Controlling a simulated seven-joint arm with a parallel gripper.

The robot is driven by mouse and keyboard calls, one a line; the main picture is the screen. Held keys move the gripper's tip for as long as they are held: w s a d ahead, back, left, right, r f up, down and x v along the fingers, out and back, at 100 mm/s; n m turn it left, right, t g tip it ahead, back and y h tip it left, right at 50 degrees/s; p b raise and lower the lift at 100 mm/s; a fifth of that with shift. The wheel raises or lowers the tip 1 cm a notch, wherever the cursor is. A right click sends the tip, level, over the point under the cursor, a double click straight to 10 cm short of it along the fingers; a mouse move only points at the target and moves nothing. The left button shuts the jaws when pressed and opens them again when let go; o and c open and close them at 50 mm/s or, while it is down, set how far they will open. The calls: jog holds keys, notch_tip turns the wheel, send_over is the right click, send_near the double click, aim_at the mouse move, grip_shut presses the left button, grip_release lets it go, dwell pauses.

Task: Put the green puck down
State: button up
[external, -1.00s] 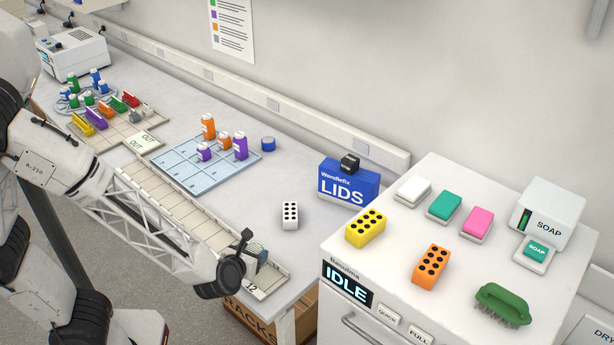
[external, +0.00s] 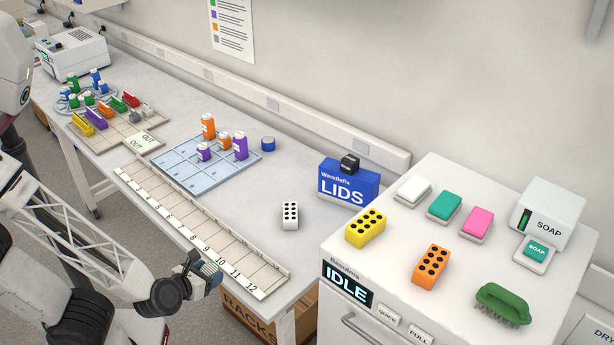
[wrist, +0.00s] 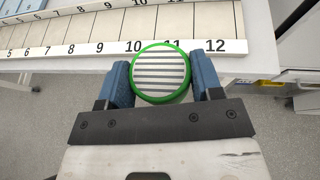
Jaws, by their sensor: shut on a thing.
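The green puck (wrist: 160,73) has a green rim and a grey-and-white striped face. My gripper (wrist: 163,82) is shut on it, with one blue finger on each side in the wrist view. In the external view my gripper (external: 207,272) is at the front edge of the bench, beside the numbered strip (external: 190,222). In the wrist view the puck overlaps the strip's numbered edge between 10 and 12.
The numbered strip's cells look empty. A blue grid mat (external: 180,170) with several bottles lies behind it. A white block with black dots (external: 290,215) and a blue LIDS box (external: 348,183) stand to the right. The white IDLE machine (external: 400,260) bounds the bench's right end.

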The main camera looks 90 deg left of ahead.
jog(key=shift+s+d+f, duration=0.1)
jog(key=shift+s+d, duration=0.05)
jog(key=shift+s, duration=0.2)
jog(key=shift+w, duration=0.1)
jog(key=w+a, duration=0.1)
jog(key=w, duration=0.3)
jog(key=w+a+f, duration=0.1)
jog(key=w+a, duration=0.1)
jog(key=w, duration=0.3)
jog(key=w+a, duration=0.1)
jog(key=w, duration=0.4)
jog(key=shift+w+a+f, duration=0.1)
jog(key=shift+a+f, duration=0.1)
jog(key=shift+a, duration=0.15)
jog(key=shift+w, duration=0.1)
jog(key=shift+w+a, duration=0.1)
jog(key=shift+w, duration=0.1)
jog(key=shift+w+f, duration=0.1)
jog(key=shift+f, duration=1.65)
jog(key=shift+f, duration=0.15)
